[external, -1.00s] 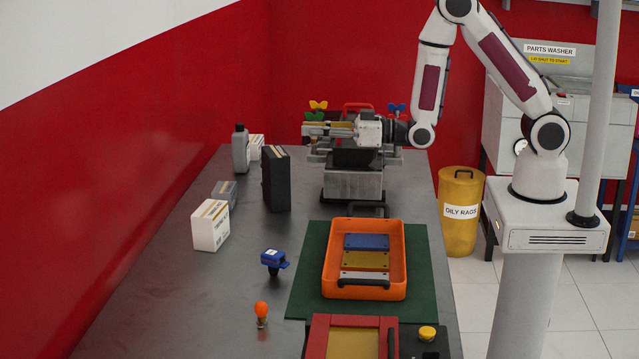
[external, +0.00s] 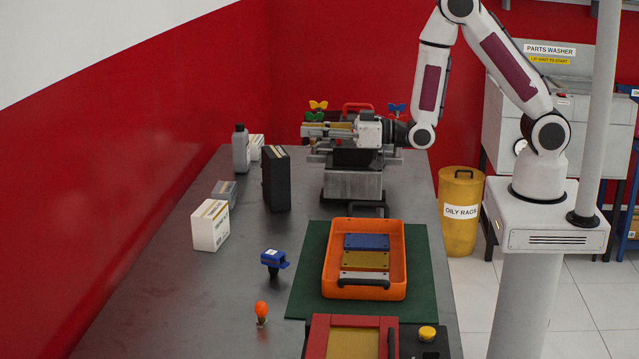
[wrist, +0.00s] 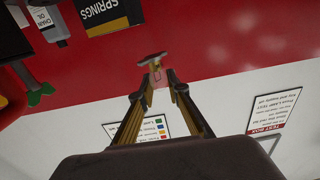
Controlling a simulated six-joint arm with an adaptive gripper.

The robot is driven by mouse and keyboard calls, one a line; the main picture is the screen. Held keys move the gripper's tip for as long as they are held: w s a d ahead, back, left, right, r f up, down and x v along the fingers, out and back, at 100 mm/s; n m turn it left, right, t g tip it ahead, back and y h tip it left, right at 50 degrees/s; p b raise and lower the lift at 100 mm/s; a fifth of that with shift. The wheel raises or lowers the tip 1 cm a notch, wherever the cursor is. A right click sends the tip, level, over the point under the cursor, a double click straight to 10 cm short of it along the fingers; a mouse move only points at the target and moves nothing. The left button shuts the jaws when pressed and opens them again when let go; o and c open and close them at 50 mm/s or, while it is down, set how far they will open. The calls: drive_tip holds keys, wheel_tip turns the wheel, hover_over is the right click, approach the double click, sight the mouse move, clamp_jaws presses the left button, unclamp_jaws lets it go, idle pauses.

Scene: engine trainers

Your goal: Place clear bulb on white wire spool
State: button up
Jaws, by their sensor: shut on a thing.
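My gripper (external: 306,130) is at the far end of the bench, pointing left. In the wrist view its fingertips (wrist: 157,77) are close together around a small thing (wrist: 153,60) with a dull, flat-looking end and a yellowish part. I cannot tell from its shape whether this is the clear bulb. No other clear bulb stands out. I cannot make out a white wire spool in either view. An orange bulb (external: 262,309) stands upright on the bench near the front, well apart from my gripper.
An orange tray (external: 328,283) with several coloured plates lies on a green mat (external: 423,285). A grey stand (external: 352,184) is below my gripper. A dark box (external: 277,180), a white box (external: 210,226) and a blue part (external: 274,259) stand left. Bare bench lies between them.

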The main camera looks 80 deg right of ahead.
drive_tip(key=s+a+f+n+g+y, duration=0.15)
drive_tip(key=s+a, duration=0.25)
drive_tip(key=a, duration=0.7)
drive_tip(key=s+a+f+n+y, duration=0.2)
drive_tip(key=s+a+y, duration=0.1)
drive_tip(key=a, duration=0.7)
drive_tip(key=s+a+f+n+y, duration=0.2)
drive_tip(key=s+a+y, duration=0.15)
drive_tip(key=a, duration=0.75)
drive_tip(key=s+a+f, duration=0.4)
drive_tip(key=s+a, duration=0.5)
drive_tip(key=s, duration=0.4)
drive_tip(key=s+d+r+m+t+h, duration=0.1)
drive_tip(key=s+d+m+h, duration=0.1)
drive_tip(key=d+m+h, duration=0.3)
drive_tip(key=d+h, duration=0.3)
drive_tip(key=d, duration=0.1)
drive_tip(key=shift+s+d+m, duration=0.3)
drive_tip(key=shift+s+m, duration=0.05)
drive_tip(key=shift+s, duration=0.05)
drive_tip(key=shift+t, duration=0.25)
drive_tip(key=shift+f, duration=2.8)
